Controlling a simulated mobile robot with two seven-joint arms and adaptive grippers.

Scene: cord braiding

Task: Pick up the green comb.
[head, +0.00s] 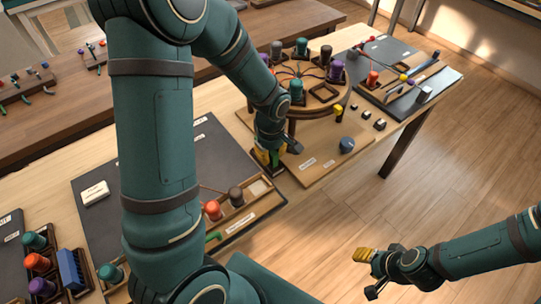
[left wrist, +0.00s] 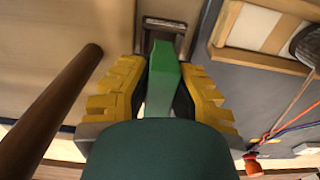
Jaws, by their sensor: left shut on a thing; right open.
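The green comb (left wrist: 165,78) is between the yellow finger pads of my left gripper (left wrist: 160,98) in the left wrist view. The gripper is shut on it. The comb's far end is at a small dark holder (left wrist: 164,28); I cannot tell whether it is still inside. In the head view my left gripper (head: 268,157) is low beside the round braiding stand (head: 318,100), and the comb is mostly hidden there. My right gripper (head: 366,256) is open and empty over the floor at the lower right.
A brown post (left wrist: 62,98) stands close to the left of the fingers. A wooden tray (left wrist: 228,22) is to the right; in the head view it holds spools (head: 236,197). A blue-grey knob (head: 347,145) and small blocks (head: 366,114) lie right of the stand.

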